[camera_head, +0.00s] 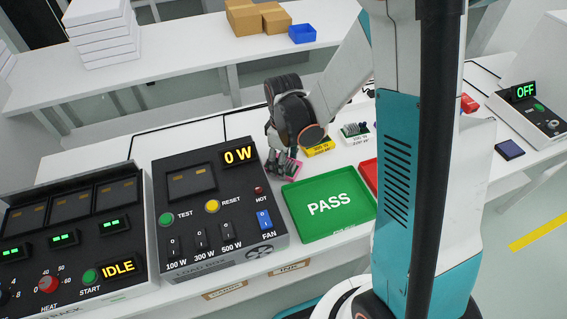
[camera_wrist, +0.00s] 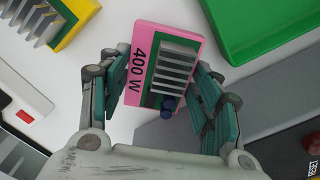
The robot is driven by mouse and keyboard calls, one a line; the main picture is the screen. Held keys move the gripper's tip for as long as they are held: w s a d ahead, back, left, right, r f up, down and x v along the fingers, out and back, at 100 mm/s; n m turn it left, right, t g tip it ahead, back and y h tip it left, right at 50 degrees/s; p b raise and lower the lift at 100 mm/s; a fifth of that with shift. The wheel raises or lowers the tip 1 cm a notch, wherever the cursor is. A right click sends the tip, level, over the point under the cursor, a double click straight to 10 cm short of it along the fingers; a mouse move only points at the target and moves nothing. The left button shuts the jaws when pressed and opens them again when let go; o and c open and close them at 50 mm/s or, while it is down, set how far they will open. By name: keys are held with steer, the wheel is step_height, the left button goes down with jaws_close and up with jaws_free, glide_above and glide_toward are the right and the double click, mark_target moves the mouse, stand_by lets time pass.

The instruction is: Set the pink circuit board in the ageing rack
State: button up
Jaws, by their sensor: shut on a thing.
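The pink circuit board (camera_head: 291,167), marked 400 W with grey fins on a green face, is between the load box and the green tray in the head view. My gripper (camera_head: 283,158) is shut on it from above. In the wrist view the pink board (camera_wrist: 139,36) sits between the two fingers of my gripper (camera_wrist: 160,85). I cannot tell whether it touches the table. The ageing rack (camera_head: 60,262) is at the lower left of the head view, partly cut off, with three bays along its top, green lights and an IDLE display.
The load box (camera_head: 217,222), reading 0 W, stands between the rack and the board. The green PASS tray (camera_head: 328,229) is just right of the board. A yellow board (camera_head: 319,147) lies behind the tray. My arm hides part of the right side.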

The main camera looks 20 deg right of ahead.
steer(key=o, duration=0.8)
steer(key=shift+f, duration=0.25)
steer(key=o, duration=0.4)
steer(key=shift+r, duration=0.2)
